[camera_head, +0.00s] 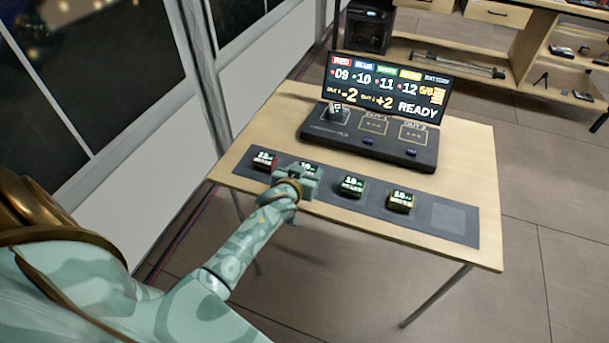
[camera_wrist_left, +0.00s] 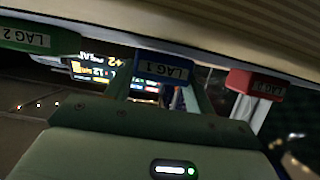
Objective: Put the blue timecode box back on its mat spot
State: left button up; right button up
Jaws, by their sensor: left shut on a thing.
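My left gripper (camera_head: 298,181) is at the second place from the left on the dark mat strip (camera_head: 330,203). It is shut on the blue timecode box (camera_head: 308,167), which is partly hidden by the gripper in the head view. In the left wrist view the blue box (camera_wrist_left: 163,68), with a "LAG 1" label, shows between the fingers of my left gripper (camera_wrist_left: 160,95). It sits in line with its neighbours; whether its base touches the mat I cannot tell. My right gripper is not in view.
The red box (camera_head: 264,160) is close on the left; the green box (camera_head: 351,186) and yellow box (camera_head: 400,200) stand to the right. The lighter square (camera_head: 447,217) at the mat's right end is bare. Behind stands a black console (camera_head: 370,143) with a lit screen (camera_head: 385,87).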

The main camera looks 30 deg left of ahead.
pick_arm(q)
jog(key=shift+f, duration=0.4)
jog(key=shift+d+r, duration=0.1)
jog(key=shift+r, duration=0.15)
jog(key=shift+f, duration=0.2)
jog(key=o, duration=1.1)
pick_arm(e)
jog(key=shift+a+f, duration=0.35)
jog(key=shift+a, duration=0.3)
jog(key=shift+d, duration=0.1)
pick_arm(q)
jog(key=shift+r, duration=0.3)
jog(key=p+v, duration=0.4)
jog(key=v, duration=0.8)
jog(key=shift+s+f, duration=0.1)
jog(key=shift+f, duration=0.05)
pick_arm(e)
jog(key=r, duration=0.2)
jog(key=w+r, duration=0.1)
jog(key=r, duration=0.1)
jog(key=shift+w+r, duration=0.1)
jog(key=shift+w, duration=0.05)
